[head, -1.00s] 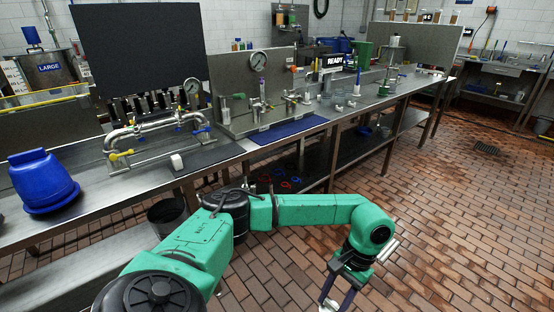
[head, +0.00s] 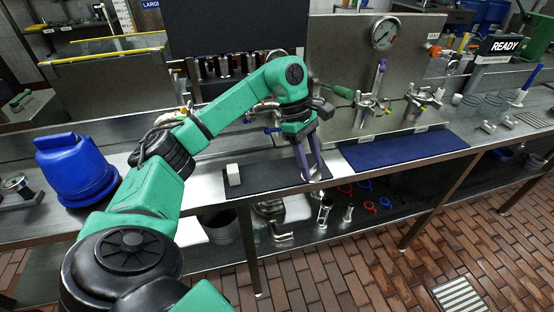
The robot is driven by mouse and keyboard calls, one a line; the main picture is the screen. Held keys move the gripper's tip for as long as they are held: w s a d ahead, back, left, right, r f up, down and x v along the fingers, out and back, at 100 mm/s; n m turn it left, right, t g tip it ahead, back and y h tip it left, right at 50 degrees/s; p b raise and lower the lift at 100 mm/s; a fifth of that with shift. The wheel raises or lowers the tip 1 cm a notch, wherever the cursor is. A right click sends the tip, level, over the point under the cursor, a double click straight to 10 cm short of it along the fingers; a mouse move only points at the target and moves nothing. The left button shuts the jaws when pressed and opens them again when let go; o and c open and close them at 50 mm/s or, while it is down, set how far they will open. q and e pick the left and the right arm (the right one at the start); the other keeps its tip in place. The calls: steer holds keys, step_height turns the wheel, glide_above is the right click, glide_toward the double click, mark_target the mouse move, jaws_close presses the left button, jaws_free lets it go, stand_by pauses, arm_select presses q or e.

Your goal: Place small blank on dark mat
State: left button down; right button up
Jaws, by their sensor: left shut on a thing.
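The dark mat (head: 268,179) lies flat near the front edge of the steel bench, in the middle of the head view. My left gripper (head: 316,175) points down over the mat's right end. It is shut on a small pale metallic piece, the small blank (head: 319,179), which is mostly hidden between the fingertips. I cannot tell whether the blank touches the mat. My right gripper is not in view.
A white block (head: 233,174) stands at the mat's left end. A blue mat (head: 405,150) lies to the right. A blue container (head: 75,168) stands at left. Pipes and valves with a gauge (head: 385,33) stand behind. The mat's middle is clear.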

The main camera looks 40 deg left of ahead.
arm_select(q)
steer(key=w+a+r+n+t, duration=0.1)
steer(key=a+r+n+t, duration=0.25)
steer(key=r+n, duration=0.35)
step_height(320, 180, up, 7)
steer(key=n+y, duration=0.4)
steer(key=n, duration=0.5)
glide_above(290, 169)
steer(key=s, duration=0.2)
steer(key=shift+t, duration=0.45)
step_height(290, 169, down, 19)
steer(key=b, duration=0.4)
steer(key=shift+w+a+b, duration=0.1)
steer(key=shift+a+b, duration=0.05)
steer(key=shift+b, duration=0.2)
steer(key=shift+f, duration=0.25)
steer(key=shift+c, duration=1.8)
jaws_free()
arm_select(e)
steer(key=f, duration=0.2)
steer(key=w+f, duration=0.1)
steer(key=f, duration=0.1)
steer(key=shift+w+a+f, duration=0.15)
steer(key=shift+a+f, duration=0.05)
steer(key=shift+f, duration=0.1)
